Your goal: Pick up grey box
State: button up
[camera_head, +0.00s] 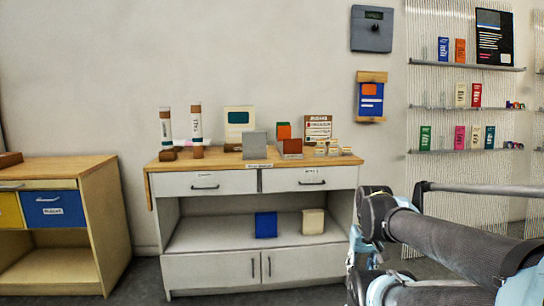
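My arm reaches in from the right side of the picture, in front of the cabinet's right end. My gripper cannot be made out, so whether it is open or shut does not show. The arm's visible parts are well to the right of the grey box and apart from it.
Two white-and-brown tubes (196,125) and a framed card (239,122) stand left of and behind the box. A red-brown box (292,148) is to its right. Blue (266,225) and cream (313,221) boxes sit on the lower shelf. Another cabinet (80,195) stands left.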

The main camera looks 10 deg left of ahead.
aim_at(261, 154)
jog(key=z, duration=0.05)
jog(key=i, duration=1)
jog(key=u, duration=0.05)
